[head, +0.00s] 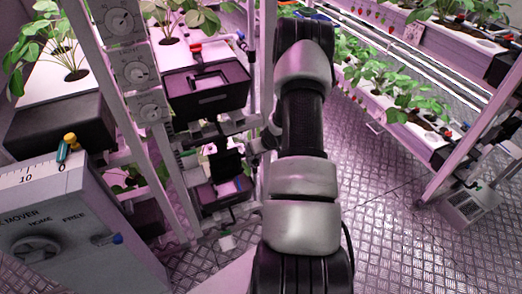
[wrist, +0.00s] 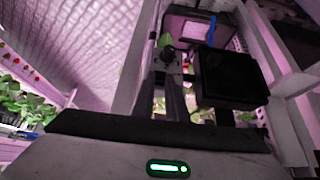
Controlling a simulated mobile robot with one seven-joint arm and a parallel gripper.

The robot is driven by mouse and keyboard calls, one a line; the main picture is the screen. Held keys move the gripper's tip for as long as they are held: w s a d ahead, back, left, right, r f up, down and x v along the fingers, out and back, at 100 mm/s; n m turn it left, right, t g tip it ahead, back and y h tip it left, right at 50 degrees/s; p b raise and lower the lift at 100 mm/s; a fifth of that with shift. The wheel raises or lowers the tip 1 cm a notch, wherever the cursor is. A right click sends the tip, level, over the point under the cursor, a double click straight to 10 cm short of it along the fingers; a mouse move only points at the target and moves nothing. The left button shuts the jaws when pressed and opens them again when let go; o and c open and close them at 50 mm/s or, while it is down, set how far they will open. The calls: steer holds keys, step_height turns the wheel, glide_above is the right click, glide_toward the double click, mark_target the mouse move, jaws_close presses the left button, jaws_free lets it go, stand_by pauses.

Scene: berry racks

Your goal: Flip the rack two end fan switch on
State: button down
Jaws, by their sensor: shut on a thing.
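My gripper (wrist: 172,95) shows in the wrist view, its two dark fingers reaching up the middle of the picture. They are close together, shut on a small dark knob-like part (wrist: 168,53) with a green top (wrist: 166,40). It looks like a switch lever, but I cannot tell for certain that it is the rack two end fan switch, nor which way it is set.
In the wrist view a black box (wrist: 230,75) stands close right of my fingers. In the head view three dial boxes (head: 133,70) line a post at left, above a grey control cabinet (head: 85,235). A black bin (head: 205,92) is beyond.

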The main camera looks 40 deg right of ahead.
steer(key=c, duration=1.8)
jaws_free()
steer(key=shift+o, duration=0.2)
steer(key=p+v, duration=0.3)
steer(key=v, duration=1.4)
steer(key=shift+s+r, duration=0.15)
steer(key=shift+s, duration=0.05)
